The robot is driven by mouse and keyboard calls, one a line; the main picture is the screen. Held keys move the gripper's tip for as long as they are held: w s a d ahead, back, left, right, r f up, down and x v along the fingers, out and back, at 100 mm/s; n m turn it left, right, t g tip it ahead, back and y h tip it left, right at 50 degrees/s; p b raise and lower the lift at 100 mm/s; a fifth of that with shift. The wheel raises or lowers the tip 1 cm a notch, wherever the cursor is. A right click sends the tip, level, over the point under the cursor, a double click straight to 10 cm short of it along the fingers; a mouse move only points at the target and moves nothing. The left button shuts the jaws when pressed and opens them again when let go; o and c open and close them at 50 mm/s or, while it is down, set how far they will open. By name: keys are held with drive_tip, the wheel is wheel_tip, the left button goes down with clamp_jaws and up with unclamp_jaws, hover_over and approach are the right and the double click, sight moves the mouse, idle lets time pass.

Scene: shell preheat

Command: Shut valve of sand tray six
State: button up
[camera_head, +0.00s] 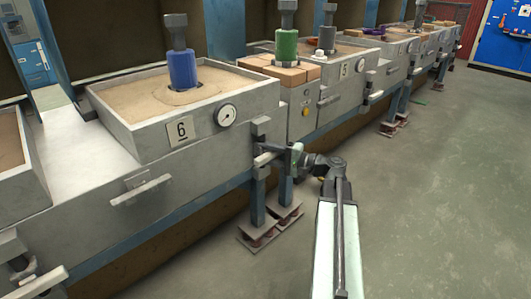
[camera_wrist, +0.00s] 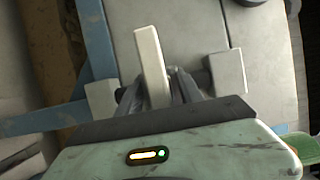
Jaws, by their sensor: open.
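Sand tray six (camera_head: 105,115) carries a number 6 plate and a round gauge in the camera_head view. A pale valve lever (camera_head: 264,159) sticks out at the tray's right front corner. My gripper (camera_head: 282,156) is beside this lever, at its right. In the camera_wrist view the lever (camera_wrist: 150,50) is a straight pale bar, slightly tilted. Its near end lies between the open fingers of my gripper (camera_wrist: 158,88). I cannot tell whether either finger touches it. The fingers and gripper body hide the lever's near end.
A second pale handle (camera_head: 140,190) is on the front below tray six. A blue cylinder (camera_head: 183,69) stands in the sand. Tray five (camera_head: 366,51) and further trays run back to the right. Steel legs (camera_head: 258,203) stand below the corner. The floor (camera_head: 430,180) at right is clear.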

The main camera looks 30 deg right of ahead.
sight(276, 155)
drive_tip(key=v, duration=0.7)
drive_tip(key=shift+s+d, duration=0.2)
drive_tip(key=shift+s, duration=0.1)
